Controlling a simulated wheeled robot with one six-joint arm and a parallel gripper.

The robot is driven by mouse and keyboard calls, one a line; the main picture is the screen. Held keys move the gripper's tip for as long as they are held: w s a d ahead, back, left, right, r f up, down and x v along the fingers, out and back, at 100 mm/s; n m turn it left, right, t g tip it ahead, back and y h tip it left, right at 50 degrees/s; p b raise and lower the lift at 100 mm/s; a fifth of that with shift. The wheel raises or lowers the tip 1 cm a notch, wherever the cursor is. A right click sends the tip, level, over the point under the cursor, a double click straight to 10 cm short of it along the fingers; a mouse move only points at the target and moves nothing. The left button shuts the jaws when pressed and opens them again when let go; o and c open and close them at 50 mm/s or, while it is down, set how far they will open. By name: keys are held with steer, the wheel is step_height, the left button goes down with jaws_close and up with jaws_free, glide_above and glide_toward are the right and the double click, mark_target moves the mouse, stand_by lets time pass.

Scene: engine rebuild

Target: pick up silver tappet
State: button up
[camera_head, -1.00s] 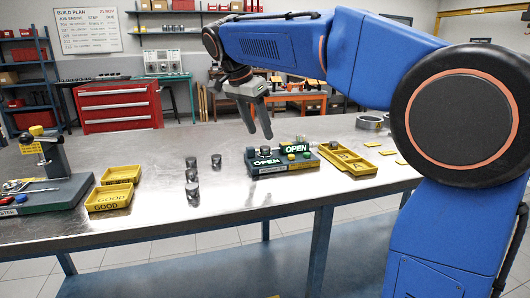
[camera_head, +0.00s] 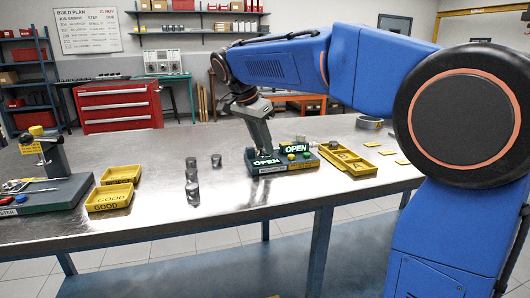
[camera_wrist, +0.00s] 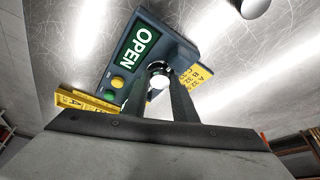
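A silver tappet (camera_wrist: 158,76) stands in the dark grey fixture (camera_wrist: 178,43) with the green OPEN display, seen in the wrist view. My gripper (camera_wrist: 158,84) has one finger on each side of it; the fingers look apart, and contact cannot be made out. In the head view my gripper (camera_head: 264,151) points down at the fixture (camera_head: 254,164) and hides the tappet there. Several other silver tappets (camera_head: 192,176) stand on the bench left of the fixture. One of them (camera_head: 216,160) stands nearer to it.
A yellow compartment tray (camera_head: 345,160) sits right of the fixture, with yellow tags (camera_head: 387,152) beyond it. Yellow REJECT (camera_head: 121,175) and GOOD (camera_head: 109,196) trays lie at left, beside a tester stand (camera_head: 50,190). The front middle of the metal bench (camera_head: 250,200) is clear.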

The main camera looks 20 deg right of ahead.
jaws_close()
